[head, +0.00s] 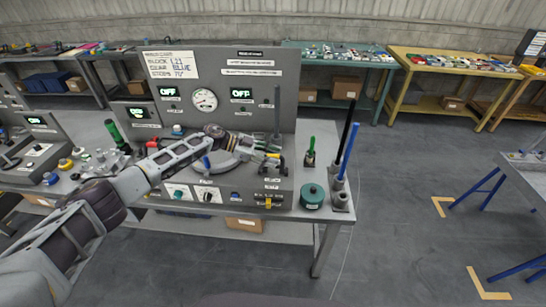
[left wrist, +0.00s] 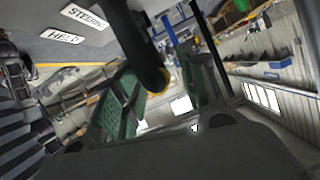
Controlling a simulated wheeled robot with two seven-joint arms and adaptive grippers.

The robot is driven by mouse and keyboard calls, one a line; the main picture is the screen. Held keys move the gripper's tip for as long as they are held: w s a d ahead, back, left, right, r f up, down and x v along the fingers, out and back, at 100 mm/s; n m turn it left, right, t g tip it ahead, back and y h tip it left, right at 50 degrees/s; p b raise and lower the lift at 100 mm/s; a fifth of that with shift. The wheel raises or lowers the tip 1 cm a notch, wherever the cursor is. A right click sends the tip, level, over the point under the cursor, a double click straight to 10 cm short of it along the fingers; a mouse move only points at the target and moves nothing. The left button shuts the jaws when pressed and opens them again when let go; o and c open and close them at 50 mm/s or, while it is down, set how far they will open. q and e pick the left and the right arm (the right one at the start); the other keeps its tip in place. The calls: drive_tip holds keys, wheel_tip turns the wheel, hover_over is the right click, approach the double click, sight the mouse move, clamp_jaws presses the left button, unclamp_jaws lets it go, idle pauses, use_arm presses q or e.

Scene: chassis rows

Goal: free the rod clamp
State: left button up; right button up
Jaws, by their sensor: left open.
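My left gripper (head: 271,148) reaches in from the left over the right part of the grey chassis panel (head: 225,119). In the left wrist view its green-padded fingers (left wrist: 165,85) stand apart, with a dark round bar (left wrist: 140,48) coming in from the top towards the space between them. I cannot tell whether they touch it. A thin grey upright rod (head: 277,108) stands just behind the gripper in the head view. A small dark clamp-like part (head: 271,166) sits right below the fingertips, partly hidden by them. My right gripper is not in view.
Right of the chassis, a green round container (head: 312,196), a green-handled tool (head: 310,151) and tall blue and black rods (head: 347,150) in holders stand on the bench. A yellow table (head: 455,66) with small parts stands behind right.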

use_arm(q)
drive_tip(key=w+v, duration=0.1)
drive_tip(key=v, duration=1)
drive_tip(key=shift+s, duration=0.45)
drive_tip(key=shift+a+r, duration=0.1)
